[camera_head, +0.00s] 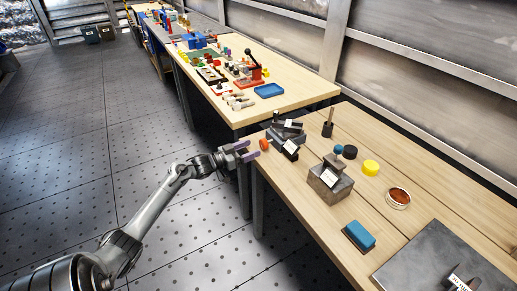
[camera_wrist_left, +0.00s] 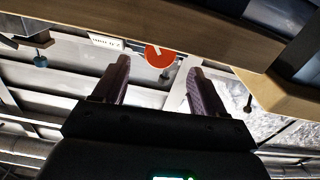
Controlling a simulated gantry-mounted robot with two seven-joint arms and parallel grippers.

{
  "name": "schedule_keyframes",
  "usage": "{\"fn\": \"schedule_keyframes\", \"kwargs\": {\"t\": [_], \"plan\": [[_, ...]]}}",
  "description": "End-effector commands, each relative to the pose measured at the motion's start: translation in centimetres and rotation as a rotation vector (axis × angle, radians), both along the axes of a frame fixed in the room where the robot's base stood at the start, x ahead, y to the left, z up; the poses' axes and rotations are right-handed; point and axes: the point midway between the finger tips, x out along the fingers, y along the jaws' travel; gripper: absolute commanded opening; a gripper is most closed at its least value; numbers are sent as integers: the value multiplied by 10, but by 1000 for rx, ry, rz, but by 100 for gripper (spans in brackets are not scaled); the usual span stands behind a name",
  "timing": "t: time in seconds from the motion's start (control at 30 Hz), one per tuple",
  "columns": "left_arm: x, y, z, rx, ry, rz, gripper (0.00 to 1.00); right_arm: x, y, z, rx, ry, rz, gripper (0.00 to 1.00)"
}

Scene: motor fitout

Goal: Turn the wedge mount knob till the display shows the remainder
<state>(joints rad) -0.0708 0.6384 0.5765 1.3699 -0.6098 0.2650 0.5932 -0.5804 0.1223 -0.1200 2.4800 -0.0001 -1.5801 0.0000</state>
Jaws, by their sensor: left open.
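My left gripper (camera_head: 246,151), with purple fingers, is open and empty just left of the knob, at the bench's edge. In the left wrist view the orange knob (camera_wrist_left: 158,57) shows between and beyond the open fingertips, apparently untouched. My right gripper is not in view.
A grey block (camera_head: 331,184) with a white label stands right of the mount. Black and yellow round pieces (camera_head: 371,167), a dish of reddish material (camera_head: 398,197) and a blue block (camera_head: 360,234) lie farther along. The other bench (camera_head: 300,91) is behind; the floor at left is clear.

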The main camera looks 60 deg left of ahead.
Motion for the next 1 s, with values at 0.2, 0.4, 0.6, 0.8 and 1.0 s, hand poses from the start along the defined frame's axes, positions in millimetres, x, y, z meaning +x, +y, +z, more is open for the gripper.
{"fn": "schedule_keyframes", "kwargs": {"t": [0.2, 0.4, 0.6, 0.8, 1.0], "plan": [[30, -2, -2, 0, -1, 0, 72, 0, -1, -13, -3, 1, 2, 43], [43, -3, -1, 0, 1, 0, 72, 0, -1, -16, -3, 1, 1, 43], [46, -3, 0, 1, 2, 0, 72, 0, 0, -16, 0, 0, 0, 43], [45, -3, 0, 1, 2, 0, 65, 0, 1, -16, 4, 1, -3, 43], [45, -3, 0, 1, 2, 0, 35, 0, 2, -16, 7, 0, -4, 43]]}}
